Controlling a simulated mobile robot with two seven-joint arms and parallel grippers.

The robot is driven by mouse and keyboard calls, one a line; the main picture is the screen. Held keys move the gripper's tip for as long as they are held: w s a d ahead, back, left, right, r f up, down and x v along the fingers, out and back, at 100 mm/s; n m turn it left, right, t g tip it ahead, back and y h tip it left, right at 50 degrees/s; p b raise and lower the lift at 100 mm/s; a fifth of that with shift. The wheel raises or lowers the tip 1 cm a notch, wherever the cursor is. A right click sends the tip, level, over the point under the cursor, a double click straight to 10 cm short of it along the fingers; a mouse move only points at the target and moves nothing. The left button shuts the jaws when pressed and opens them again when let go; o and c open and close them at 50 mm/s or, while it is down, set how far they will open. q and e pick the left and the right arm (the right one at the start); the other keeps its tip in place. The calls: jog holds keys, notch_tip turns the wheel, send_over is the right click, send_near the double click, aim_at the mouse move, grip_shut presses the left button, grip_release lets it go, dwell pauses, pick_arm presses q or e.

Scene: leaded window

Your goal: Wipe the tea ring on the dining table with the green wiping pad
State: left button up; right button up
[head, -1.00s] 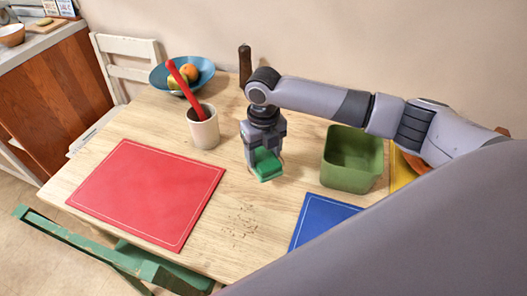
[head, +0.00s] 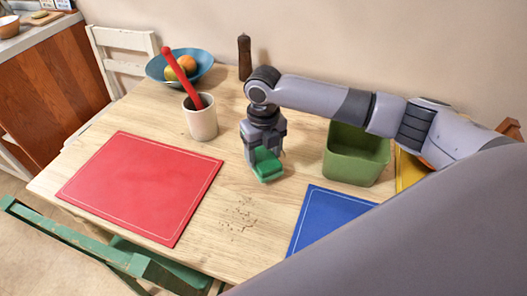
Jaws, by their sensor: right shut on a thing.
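The green wiping pad (head: 268,166) is at the middle of the dining table (head: 150,121). My right gripper (head: 264,150) points down and is shut on the pad. The pad is at or just above the wood; I cannot tell whether it touches. I cannot make out a tea ring on the bare wood; part of the table is hidden behind the pad and my right arm. My left gripper is not in view.
Crumbs (head: 238,215) lie in front of the pad. A green bin (head: 356,165) and a blue mat (head: 325,215) are to the right. A cup (head: 201,123) with a red-handled tool, a fruit bowl (head: 159,73), a brown mill (head: 244,58) and a red mat (head: 140,185) are also there.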

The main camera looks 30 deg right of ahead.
jog(key=shift+f+b, duration=0.35)
jog(key=shift+f, duration=0.65)
jog(key=shift+w+d+r, duration=0.1)
jog(key=shift+w+d, duration=1.05)
jog(key=shift+d, duration=0.15)
jog(key=shift+w+d+b, duration=0.5)
jog(key=shift+w+d, duration=0.6)
jog(key=shift+d, duration=0.2)
jog(key=shift+w+d+b, duration=0.6)
jog(key=shift+w+d, duration=0.45)
jog(key=shift+d, duration=0.1)
jog(key=shift+p, duration=0.45)
jog(key=shift+s+a+p, duration=0.6)
jog(key=shift+p, duration=0.45)
jog(key=shift+s+a+p, duration=0.4)
jog(key=shift+a+p, duration=0.05)
jog(key=shift+p, duration=0.2)
jog(key=shift+s+a, duration=0.2)
jog(key=shift+a, duration=0.05)
